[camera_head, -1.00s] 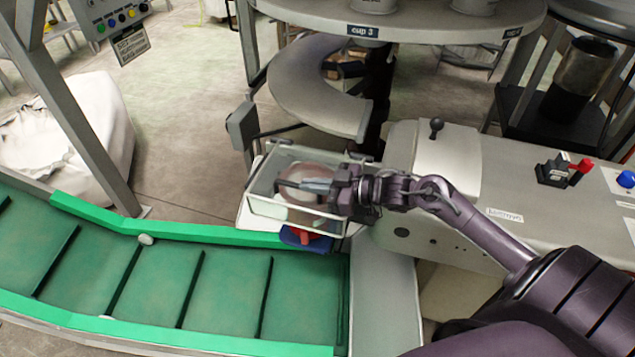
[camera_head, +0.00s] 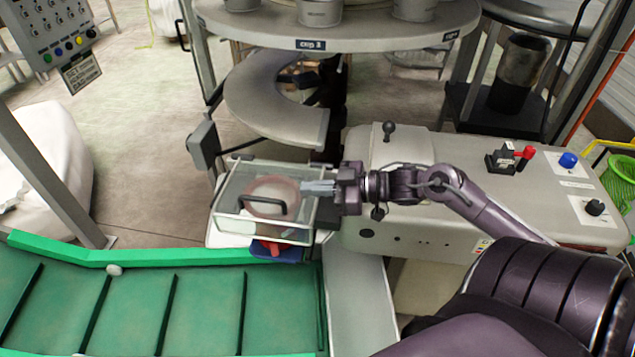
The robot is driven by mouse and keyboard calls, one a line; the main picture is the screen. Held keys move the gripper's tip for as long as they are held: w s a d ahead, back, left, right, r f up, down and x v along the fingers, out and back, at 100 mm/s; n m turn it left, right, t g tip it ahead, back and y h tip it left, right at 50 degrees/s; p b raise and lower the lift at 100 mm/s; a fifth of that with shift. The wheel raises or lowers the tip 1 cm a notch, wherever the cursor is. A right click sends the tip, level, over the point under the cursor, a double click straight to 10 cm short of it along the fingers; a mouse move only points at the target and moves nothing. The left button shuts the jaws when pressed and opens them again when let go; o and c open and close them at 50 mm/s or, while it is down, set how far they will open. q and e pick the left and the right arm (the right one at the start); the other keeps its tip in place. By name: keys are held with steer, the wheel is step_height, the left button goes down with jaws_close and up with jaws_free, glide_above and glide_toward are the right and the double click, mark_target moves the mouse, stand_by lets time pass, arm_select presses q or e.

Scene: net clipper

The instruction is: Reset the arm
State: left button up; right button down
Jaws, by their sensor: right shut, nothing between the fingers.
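My right arm reaches in from the right, and my right gripper (camera_head: 306,186) is shut with nothing between its fingers. It points left, its fingertips at the right side of a clear guard box (camera_head: 228,203) with a dark handle (camera_head: 265,205). A round pinkish shape shows inside the box. I cannot tell whether the fingers touch the box. My left gripper is not in view.
A green conveyor (camera_head: 140,305) runs along the lower left. A grey machine housing (camera_head: 420,225) with a black-knobbed lever (camera_head: 388,130), a red-handled switch (camera_head: 524,153) and a blue button (camera_head: 568,160) lies under and behind my arm. A round table (camera_head: 375,32) with cups stands at the back.

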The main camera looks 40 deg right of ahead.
steer(key=shift+s+d, duration=0.3)
